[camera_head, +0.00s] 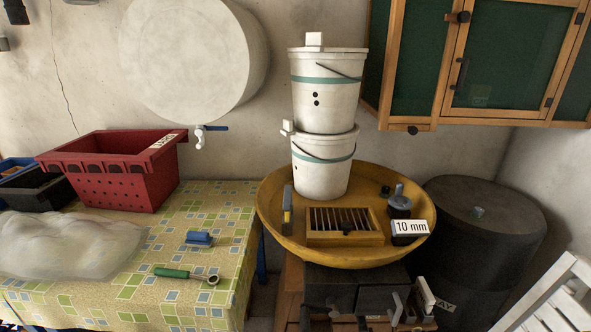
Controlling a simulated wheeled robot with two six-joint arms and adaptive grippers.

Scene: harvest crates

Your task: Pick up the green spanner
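The green spanner (186,274) lies flat on the patterned tablecloth near the front right part of the table (120,290). Its green handle points left, and its metal shaft ends in a ring-shaped head on the right. Nothing covers it or touches it from above. Neither of my grippers can be made out in the head view.
A blue brush-like object (200,238) lies behind the spanner. A clear plastic bag (65,245) and red crate (120,185) stand left. Right of the table, a yellow round tray (275,235) holds stacked white buckets (325,110) and a slotted wooden box (345,226).

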